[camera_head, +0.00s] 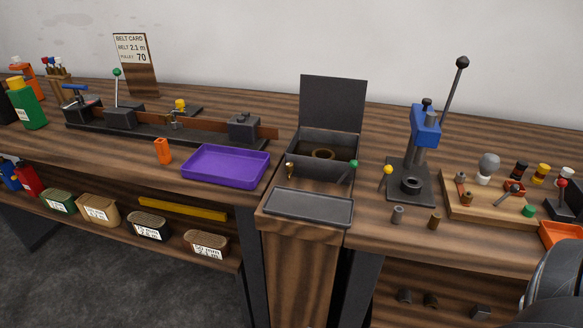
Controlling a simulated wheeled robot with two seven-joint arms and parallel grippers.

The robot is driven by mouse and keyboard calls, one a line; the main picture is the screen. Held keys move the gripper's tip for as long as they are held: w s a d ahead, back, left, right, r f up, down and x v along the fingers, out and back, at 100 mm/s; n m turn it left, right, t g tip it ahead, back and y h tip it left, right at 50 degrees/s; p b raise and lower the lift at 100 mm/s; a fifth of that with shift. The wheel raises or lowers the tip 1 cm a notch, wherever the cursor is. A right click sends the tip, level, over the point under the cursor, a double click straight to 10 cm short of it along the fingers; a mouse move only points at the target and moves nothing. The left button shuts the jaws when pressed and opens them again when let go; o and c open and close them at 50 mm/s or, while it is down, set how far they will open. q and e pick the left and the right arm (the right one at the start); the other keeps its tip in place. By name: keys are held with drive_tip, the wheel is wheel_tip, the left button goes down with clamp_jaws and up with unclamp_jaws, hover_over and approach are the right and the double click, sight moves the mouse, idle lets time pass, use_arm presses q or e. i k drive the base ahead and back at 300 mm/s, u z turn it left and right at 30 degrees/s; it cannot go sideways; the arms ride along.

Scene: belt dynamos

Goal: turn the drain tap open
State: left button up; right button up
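A dark grey open tank (318,172) stands on the middle wooden cabinet, its lid (333,103) raised at the back. A round brown ring (322,154) shows inside it. A small brass fitting (289,170), which looks like the drain tap, sits at the tank's front left; it is too small to tell its handle's position. A green-knobbed lever (353,164) stands at the tank's front right. A shallow grey tray (310,221) lies in front, below the tank. Neither gripper is in view; only a dark part of my arm shows at the bottom right.
A purple tray (225,182) and an orange piece (163,152) lie left of the tank. A yellow-knobbed lever (387,171) and a blue press (426,128) stand right of it, with two small cylinders (397,215) (434,220) in front. A wooden board (470,208) holds small parts farther right.

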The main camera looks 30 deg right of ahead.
sight(289, 166)
drive_tip(key=u, duration=0.85)
drive_tip(key=i, duration=0.7)
drive_tip(key=z, duration=2.5)
